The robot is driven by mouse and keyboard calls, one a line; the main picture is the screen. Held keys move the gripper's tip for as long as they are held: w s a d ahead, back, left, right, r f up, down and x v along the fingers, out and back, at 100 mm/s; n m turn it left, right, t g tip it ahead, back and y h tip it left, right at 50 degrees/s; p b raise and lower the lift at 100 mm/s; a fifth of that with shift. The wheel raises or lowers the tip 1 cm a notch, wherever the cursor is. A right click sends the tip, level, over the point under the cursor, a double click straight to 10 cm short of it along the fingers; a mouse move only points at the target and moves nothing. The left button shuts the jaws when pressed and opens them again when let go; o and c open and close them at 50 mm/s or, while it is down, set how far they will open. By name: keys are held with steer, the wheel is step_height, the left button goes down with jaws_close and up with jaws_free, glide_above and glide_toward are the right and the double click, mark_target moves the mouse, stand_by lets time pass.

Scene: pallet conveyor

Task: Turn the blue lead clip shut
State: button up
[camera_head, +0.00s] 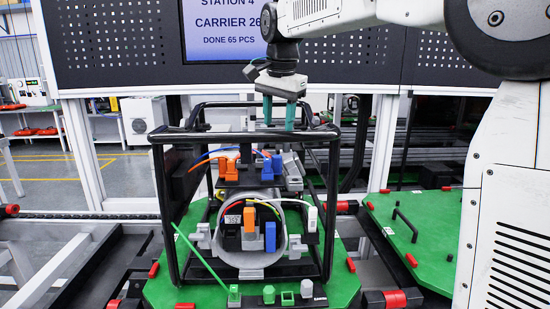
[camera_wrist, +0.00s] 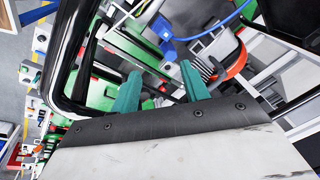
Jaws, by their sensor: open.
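The blue lead clip (camera_head: 270,166) stands on the upper dark shelf inside the black tube frame, right of an orange clip (camera_head: 229,163). A blue lead runs into it. In the wrist view the blue clip (camera_wrist: 166,37) and its lead show beyond the fingertips. My gripper (camera_head: 279,113) hangs above the blue clip, near the height of the frame's top bars, apart from the clip. Its two teal fingers are open with nothing between them; they also show in the wrist view (camera_wrist: 160,82). I cannot tell the clip's exact turn angle.
The black tube frame (camera_head: 164,205) surrounds the unit, with bars close around my gripper. A grey ring housing (camera_head: 285,255) with orange and blue levers sits below. The unit rests on a green pallet (camera_head: 158,290); another green pallet (camera_head: 440,240) is at right.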

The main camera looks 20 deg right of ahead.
mark_target(277, 156)
steer(key=w+f+m, duration=0.1)
steer(key=w+d+f+m+g, duration=0.1)
steer(key=w, duration=0.1)
steer(key=w+f+m+g, duration=0.1)
steer(key=w+f, duration=0.1)
steer(key=shift+d+m, duration=0.3)
steer(key=shift+m, duration=0.1)
steer(key=shift+w+d+f+m, duration=0.1)
steer(key=shift+w+f+m, duration=0.3)
step_height(277, 156, down, 8)
steer(key=shift+r, duration=0.2)
steer(key=c, duration=1)
